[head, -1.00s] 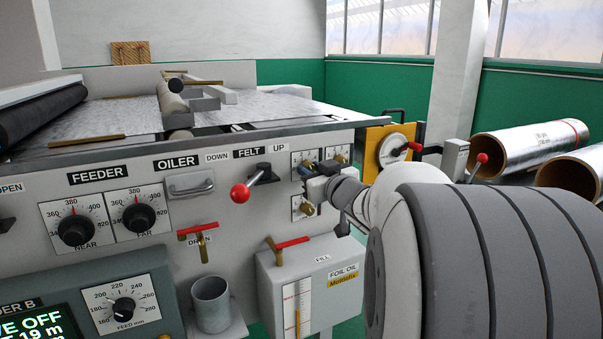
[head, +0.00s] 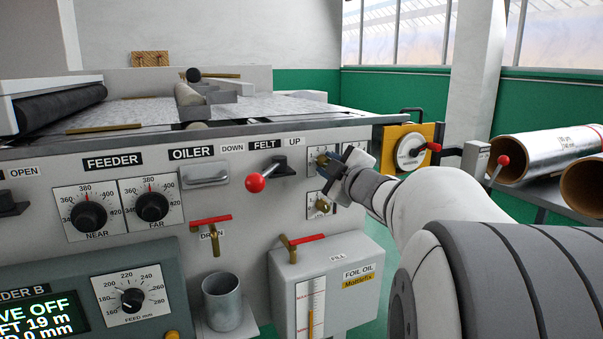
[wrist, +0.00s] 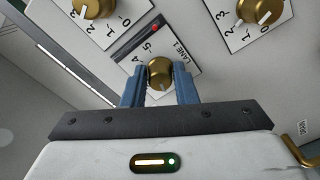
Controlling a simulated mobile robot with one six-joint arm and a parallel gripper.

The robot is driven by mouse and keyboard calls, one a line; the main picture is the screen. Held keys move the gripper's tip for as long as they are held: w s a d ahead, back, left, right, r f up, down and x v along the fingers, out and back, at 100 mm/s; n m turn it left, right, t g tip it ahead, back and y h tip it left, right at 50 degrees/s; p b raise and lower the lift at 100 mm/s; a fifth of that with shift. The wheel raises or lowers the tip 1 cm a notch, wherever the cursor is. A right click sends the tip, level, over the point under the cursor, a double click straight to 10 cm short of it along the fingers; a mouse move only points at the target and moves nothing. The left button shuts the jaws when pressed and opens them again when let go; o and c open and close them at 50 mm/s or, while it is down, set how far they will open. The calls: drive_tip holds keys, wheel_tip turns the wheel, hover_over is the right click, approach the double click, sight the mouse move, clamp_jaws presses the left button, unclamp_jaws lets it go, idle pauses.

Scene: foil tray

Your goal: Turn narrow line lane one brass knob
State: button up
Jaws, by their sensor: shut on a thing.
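In the wrist view, a brass knob (wrist: 160,72) stands on a small white plate (wrist: 184,66) lettered LANE 1, with a 5 and other marks beside it. My gripper (wrist: 159,88) has its two blue fingers shut on either side of this knob. The knob's pale line shows on its near side, towards the gripper body.
Two other brass knobs, one upper left (wrist: 94,7) and one upper right (wrist: 252,10), sit close by on numbered plates. The red-balled felt lever (head: 256,182) sticks out left of my gripper. The foil oil box (head: 330,295) juts out below.

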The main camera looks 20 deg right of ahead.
drive_tip(key=shift+n+b, duration=1.05)
drive_tip(key=shift+n, duration=1.25)
drive_tip(key=o, duration=1)
drive_tip(key=shift+s, duration=0.1)
drive_tip(key=s+p, duration=0.2)
drive_tip(key=s, duration=0.5)
drive_tip(key=shift+s+d, duration=0.15)
drive_tip(key=shift+s, duration=0.15)
